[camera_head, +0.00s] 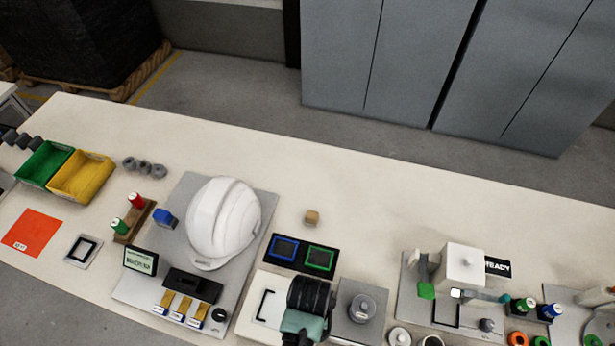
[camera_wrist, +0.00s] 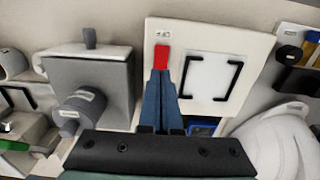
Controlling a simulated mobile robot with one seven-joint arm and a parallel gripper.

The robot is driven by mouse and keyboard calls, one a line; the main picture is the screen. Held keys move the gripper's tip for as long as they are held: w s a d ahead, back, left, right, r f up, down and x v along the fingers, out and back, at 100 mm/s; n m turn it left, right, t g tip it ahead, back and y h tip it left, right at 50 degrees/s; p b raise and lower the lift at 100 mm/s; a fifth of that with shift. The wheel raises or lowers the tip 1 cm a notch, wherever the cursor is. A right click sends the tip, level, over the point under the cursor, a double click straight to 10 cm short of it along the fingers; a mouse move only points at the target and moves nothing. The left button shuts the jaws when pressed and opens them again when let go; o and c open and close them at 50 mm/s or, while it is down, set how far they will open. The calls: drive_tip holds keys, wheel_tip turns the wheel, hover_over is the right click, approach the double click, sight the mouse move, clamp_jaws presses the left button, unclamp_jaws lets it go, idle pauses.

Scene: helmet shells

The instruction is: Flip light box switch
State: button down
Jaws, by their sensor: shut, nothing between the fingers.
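The light box is a flat white panel (camera_wrist: 195,98) with black corner brackets, and it fills the upper middle of the wrist view. A red switch (camera_wrist: 162,57) sits near one corner of it, beside a small label. My gripper (camera_wrist: 162,74) is shut and empty, its blue-grey fingertips together right at the red switch. I cannot tell whether they touch it. In the head view the light box (camera_head: 257,318) is partly covered by my arm, and the switch and fingertips are hidden there.
A grey block with a round knob (camera_wrist: 92,85) stands close beside the light box. A white helmet (camera_head: 222,222) rests on a grey plate (camera_head: 183,217). A black tray with blue and green frames (camera_head: 302,253) lies behind the light box. The table's far strip is clear.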

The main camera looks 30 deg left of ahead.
drive_tip(key=shift+f+b, duration=0.6)
drive_tip(key=shift+f, duration=0.35)
idle(0.6)
wheel_tip(320, 180, up, 7)
drive_tip(key=p, duration=0.7)
drive_tip(key=shift+r+p, duration=0.1)
drive_tip(key=shift+p, duration=0.3)
